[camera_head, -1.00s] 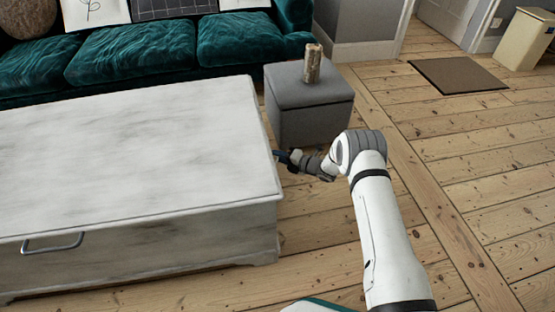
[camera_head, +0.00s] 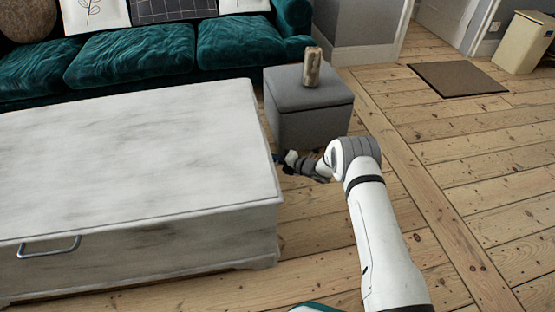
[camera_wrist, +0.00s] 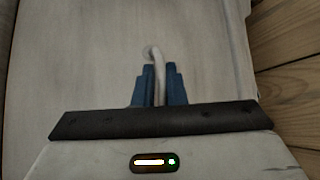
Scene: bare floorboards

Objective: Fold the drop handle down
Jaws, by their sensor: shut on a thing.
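A pale, marbled wooden chest (camera_head: 130,150) stands at the left in the head view. In the wrist view, its side panel (camera_wrist: 80,60) fills most of the picture. A light metal drop handle (camera_wrist: 153,56) on that panel runs from its mount down between the blue fingers. My gripper (camera_wrist: 159,88) is shut on the handle. In the head view, my gripper (camera_head: 280,158) is at the chest's right end, where the chest edge partly hides it. The handle there is hidden in that view. Another metal handle (camera_head: 48,250) is on the chest's front face.
A grey ottoman (camera_head: 308,115) with a wooden cylinder (camera_head: 312,68) on top stands just behind my gripper. A teal sofa (camera_head: 150,55) is behind the chest. Bare floorboards (camera_head: 470,195) lie open to the right, with a brown mat (camera_head: 457,78) farther back.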

